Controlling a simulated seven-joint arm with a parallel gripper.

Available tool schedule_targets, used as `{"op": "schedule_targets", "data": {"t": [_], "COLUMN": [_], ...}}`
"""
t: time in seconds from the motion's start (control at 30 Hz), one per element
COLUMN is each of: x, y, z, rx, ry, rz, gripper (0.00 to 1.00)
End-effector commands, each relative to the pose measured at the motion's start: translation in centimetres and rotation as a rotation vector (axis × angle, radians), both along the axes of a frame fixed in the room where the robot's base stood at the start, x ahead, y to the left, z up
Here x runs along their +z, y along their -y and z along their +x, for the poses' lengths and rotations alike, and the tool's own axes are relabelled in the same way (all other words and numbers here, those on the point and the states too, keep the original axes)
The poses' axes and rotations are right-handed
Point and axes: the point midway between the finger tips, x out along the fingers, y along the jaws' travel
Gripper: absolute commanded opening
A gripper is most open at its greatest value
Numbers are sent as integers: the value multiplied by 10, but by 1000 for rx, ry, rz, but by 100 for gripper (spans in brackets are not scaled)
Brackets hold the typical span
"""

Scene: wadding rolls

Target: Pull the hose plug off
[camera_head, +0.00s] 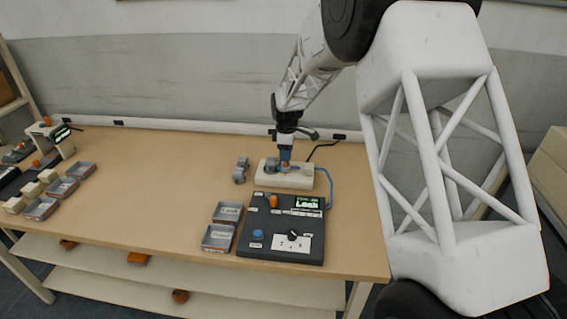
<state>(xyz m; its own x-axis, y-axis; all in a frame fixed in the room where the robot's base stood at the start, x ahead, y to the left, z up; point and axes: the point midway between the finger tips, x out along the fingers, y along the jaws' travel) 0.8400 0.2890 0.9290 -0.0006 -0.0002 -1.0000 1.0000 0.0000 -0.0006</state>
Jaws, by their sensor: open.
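A cream block (298,179) lies near the back right of the table. A blue hose (330,186) curves from its right end down beside the dark control panel. My gripper (286,150) points straight down over the block and is open. The gripper hides part of the block's top and the fitting there.
The dark control panel (267,246) with knobs and a lit green display (307,202) stands in front. Two labelled grey trays (228,212) (217,238) lie left of it, a grey metal part (240,170) behind them. More trays (62,188) sit far left. The middle table is clear.

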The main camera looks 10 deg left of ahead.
Motion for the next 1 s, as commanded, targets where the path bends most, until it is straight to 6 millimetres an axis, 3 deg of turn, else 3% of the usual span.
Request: {"op": "schedule_targets", "data": {"t": [1.0], "x": [-35], "y": [0], "z": [0], "rx": [0], "ry": [0], "rz": [0], "gripper": [45]}}
